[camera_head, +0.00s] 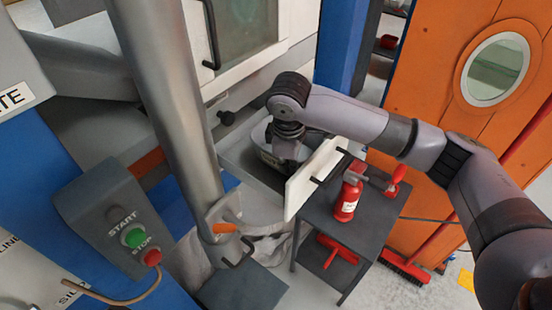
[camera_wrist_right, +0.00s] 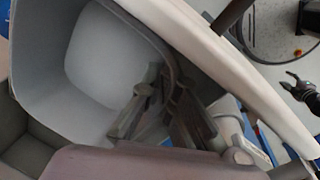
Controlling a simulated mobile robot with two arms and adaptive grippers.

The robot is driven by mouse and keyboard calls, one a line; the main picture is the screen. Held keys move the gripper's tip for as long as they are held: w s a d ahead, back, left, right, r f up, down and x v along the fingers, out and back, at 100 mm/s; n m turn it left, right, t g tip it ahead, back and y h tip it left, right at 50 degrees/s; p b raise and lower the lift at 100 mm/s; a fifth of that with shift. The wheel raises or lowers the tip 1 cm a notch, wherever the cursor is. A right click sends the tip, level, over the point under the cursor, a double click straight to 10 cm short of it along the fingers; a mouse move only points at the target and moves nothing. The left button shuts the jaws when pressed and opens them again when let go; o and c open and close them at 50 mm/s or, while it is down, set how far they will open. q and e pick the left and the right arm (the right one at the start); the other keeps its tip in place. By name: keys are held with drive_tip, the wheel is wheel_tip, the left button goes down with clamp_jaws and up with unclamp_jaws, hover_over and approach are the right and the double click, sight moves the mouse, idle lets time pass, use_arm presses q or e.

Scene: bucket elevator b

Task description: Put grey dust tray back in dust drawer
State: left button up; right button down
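The grey dust tray (camera_head: 256,137) sits inside the pulled-out dust drawer, whose white front panel (camera_head: 312,180) has a black handle and faces right. My right gripper (camera_head: 284,152) reaches down at the tray. In the right wrist view the tray (camera_wrist_right: 105,65) fills the upper left, and the fingers (camera_wrist_right: 163,105) straddle its wall, seemingly closed on it; the fingertips are partly shaded. The white panel's edge (camera_wrist_right: 225,60) runs diagonally beside it. A small black shape at the right edge of that view looks like my left gripper (camera_wrist_right: 300,88); its opening is unclear.
A dark side table (camera_head: 372,222) stands right of the drawer, with a red extinguisher-like bottle (camera_head: 346,196) on top and a red tool on its shelf. A thick grey pipe (camera_head: 172,95) and a start/stop box (camera_head: 125,220) stand left. A red broom (camera_head: 405,267) lies at right.

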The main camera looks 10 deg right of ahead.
sight(276, 168)
drive_tip(key=shift+w+a+f+p, duration=0.2)
drive_tip(key=shift+w+a+p, duration=0.25)
drive_tip(key=shift+w+a, duration=0.25)
drive_tip(key=shift+w+a+p, duration=0.35)
drive_tip(key=shift+w+a, duration=0.3)
drive_tip(key=shift+w, duration=0.35)
drive_tip(key=shift+f+p, duration=0.3)
drive_tip(key=shift+f, duration=0.5)
use_arm(q)
drive_tip(key=shift+w+r, duration=0.4)
drive_tip(key=shift+r, duration=0.2)
drive_tip(key=shift+w+r, duration=0.35)
drive_tip(key=shift+r, duration=0.2)
use_arm(e)
drive_tip(key=shift+s+d, duration=0.15)
use_arm(q)
drive_tip(key=shift+r, duration=0.1)
use_arm(e)
drive_tip(key=shift+f, duration=0.1)
drive_tip(key=c, duration=1.8)
unclamp_jaws()
